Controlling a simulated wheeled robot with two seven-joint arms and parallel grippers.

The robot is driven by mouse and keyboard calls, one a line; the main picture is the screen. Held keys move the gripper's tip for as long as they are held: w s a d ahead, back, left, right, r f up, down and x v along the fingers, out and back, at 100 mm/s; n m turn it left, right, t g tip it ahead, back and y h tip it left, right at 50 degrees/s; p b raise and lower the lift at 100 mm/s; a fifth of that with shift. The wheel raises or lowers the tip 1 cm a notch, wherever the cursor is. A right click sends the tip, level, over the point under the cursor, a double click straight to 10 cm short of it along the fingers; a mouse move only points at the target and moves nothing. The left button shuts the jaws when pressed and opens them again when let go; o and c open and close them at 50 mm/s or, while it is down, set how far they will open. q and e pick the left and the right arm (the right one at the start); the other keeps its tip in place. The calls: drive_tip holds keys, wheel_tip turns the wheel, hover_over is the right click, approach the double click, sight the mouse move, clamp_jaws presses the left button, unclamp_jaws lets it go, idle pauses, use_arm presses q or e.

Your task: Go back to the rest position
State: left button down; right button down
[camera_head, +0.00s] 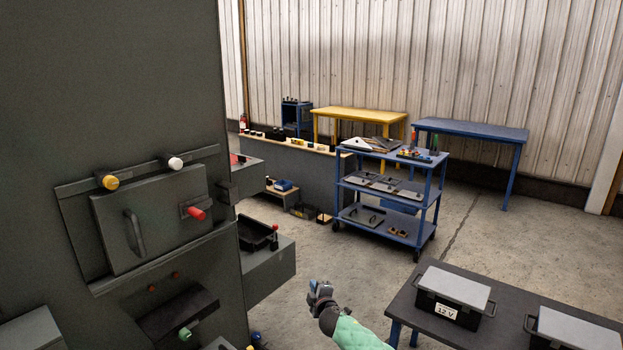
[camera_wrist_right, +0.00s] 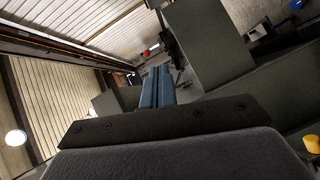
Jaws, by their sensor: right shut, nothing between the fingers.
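My right gripper (camera_head: 320,292) shows at the bottom middle of the head view, at the end of a dark wrist and a green sleeve. It is shut and empty, held in open air over the floor between the grey cabinet and the dark table. In the right wrist view its blue fingers (camera_wrist_right: 156,86) lie together with nothing between them. My left gripper is not in view.
A grey cabinet (camera_head: 110,60) with a handled panel (camera_head: 150,220) and coloured knobs fills the left. A dark table (camera_head: 405,305) at lower right bears a "12 V" case (camera_head: 455,287) and another case (camera_head: 575,330). A blue cart (camera_head: 437,190) stands beyond; the floor between is clear.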

drive_tip(key=s+d+f+m+g+h, duration=0.1)
drive_tip(key=s+d+f+m+g, duration=0.3)
drive_tip(key=s+f, duration=0.65)
drive_tip(key=s+d+f+m+g+h, duration=0.2)
drive_tip(key=s+d+f+m, duration=0.5)
drive_tip(key=f, duration=0.6)
drive_tip(key=s+d+f+m+g+h, duration=0.1)
drive_tip(key=s+d+f+m+g, duration=0.25)
drive_tip(key=s+f, duration=0.7)
drive_tip(key=s+d+f+g, duration=0.1)
drive_tip(key=s+f, duration=0.5)
drive_tip(key=s, duration=0.7)
drive_tip(key=s+d+f+m+g, duration=0.1)
drive_tip(key=s+f, duration=0.6)
drive_tip(key=s, duration=0.7)
drive_tip(key=s+d+f+g, duration=0.2)
drive_tip(key=s+f, duration=0.4)
drive_tip(key=s, duration=0.8)
drive_tip(key=shift+s+f+m, duration=0.15)
drive_tip(key=shift+f+m, duration=0.2)
drive_tip(key=shift+d, duration=0.1)
